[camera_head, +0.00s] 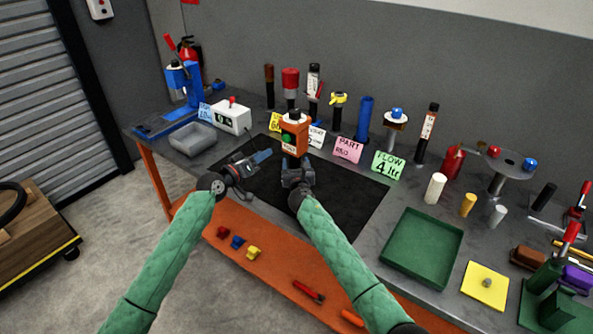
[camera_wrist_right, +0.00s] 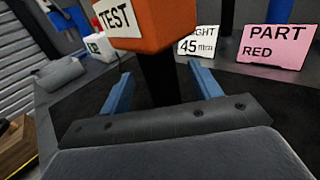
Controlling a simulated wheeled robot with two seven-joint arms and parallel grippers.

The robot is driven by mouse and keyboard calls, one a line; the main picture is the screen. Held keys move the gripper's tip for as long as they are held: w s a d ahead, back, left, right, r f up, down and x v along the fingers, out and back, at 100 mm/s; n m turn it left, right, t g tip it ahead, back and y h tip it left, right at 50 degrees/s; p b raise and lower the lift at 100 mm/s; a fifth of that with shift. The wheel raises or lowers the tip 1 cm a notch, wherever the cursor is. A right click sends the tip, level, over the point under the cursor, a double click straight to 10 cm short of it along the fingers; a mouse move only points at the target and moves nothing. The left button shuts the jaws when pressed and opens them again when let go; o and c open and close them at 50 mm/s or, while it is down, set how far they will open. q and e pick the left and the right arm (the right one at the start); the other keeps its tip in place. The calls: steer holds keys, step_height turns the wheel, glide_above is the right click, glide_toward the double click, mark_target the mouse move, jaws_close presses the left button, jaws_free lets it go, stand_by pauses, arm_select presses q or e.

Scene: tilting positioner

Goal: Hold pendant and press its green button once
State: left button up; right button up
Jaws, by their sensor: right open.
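The pendant (camera_head: 294,135) is an orange box with a round green button (camera_head: 286,139), a black top and a white label, standing upright at the back of the black mat (camera_head: 337,196). The right wrist view shows its orange underside (camera_wrist_right: 165,38), a "TEST" label and a dark stem (camera_wrist_right: 165,78) below. My right gripper (camera_head: 297,163) is open just in front of the pendant; in the right wrist view its blue fingers (camera_wrist_right: 162,88) are spread, with the stem showing between them, apart from both. My left gripper (camera_head: 264,156) is left of the pendant; its jaw opening is unclear.
A white box with a red button (camera_head: 233,116) and a grey tray (camera_head: 193,138) are at left. Cards, including a pink PART card (camera_head: 347,150), and upright tools line the back. A green tray (camera_head: 423,247) is at right. The mat's middle is clear.

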steer(key=shift+w+a, duration=0.2)
steer(key=shift+w, duration=1.4)
steer(key=shift+c, duration=0.4)
arm_select(q)
steer(key=shift+c, duration=0.3)
arm_select(e)
jaws_close()
arm_select(q)
jaws_close()
